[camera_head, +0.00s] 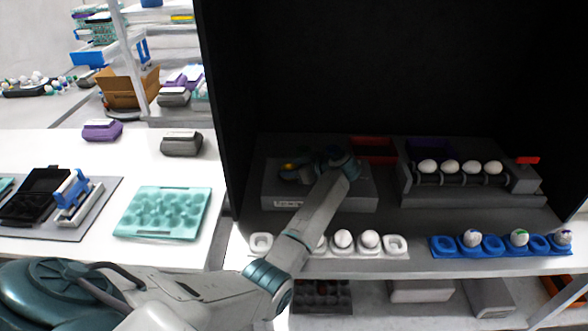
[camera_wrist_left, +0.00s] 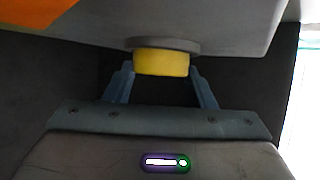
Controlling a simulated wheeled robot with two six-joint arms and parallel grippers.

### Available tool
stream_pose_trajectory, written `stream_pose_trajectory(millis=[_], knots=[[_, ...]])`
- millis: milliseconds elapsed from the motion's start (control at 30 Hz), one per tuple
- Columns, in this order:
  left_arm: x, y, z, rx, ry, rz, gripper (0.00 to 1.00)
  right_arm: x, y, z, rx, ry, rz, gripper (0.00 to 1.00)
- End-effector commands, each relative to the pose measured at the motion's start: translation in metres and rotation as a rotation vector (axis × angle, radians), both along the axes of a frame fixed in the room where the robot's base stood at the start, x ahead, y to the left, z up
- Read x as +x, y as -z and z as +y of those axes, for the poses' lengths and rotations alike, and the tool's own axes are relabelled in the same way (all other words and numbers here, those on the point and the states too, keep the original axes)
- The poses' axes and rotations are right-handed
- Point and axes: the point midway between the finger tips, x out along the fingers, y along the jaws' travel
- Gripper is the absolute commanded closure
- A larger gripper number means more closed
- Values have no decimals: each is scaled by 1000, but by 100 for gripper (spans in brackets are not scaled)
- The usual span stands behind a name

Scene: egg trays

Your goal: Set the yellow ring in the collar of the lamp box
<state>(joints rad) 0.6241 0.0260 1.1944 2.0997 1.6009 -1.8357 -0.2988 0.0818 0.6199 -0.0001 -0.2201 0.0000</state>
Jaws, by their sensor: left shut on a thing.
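The yellow ring (camera_wrist_left: 162,63) shows in the left wrist view between my left gripper's fingertips (camera_wrist_left: 163,74). Its edge meets a round grey collar (camera_wrist_left: 165,43) on the grey lamp box (camera_wrist_left: 215,22); I cannot tell how deep it sits. In the head view my left gripper (camera_head: 294,172) is over the left part of the lamp box (camera_head: 320,198), inside the dark cabinet. My left gripper is shut on the ring. My right gripper is not in view.
A roller rack with several white eggs (camera_head: 452,167) stands right of the lamp box. A white egg tray (camera_head: 395,245) and a blue egg tray (camera_head: 493,246) line the shelf's front. The cabinet's dark side wall (camera_head: 224,130) is close on the left.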

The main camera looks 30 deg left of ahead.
Motion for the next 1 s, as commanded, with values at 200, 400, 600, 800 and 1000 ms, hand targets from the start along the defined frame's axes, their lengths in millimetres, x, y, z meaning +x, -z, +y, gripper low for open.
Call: stream_pose_trajectory(millis=[200,400,600,800,1000], knots=[[0,1,0,0,0,1,28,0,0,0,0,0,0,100],[0,1,0,0,0,0,28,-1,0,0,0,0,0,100],[-1,-7,-14,-2,1,-2,28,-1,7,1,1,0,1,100],[-4,-26,-51,-3,1,-4,28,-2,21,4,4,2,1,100],[-7,-45,-86,-3,2,-3,28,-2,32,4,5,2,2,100]])
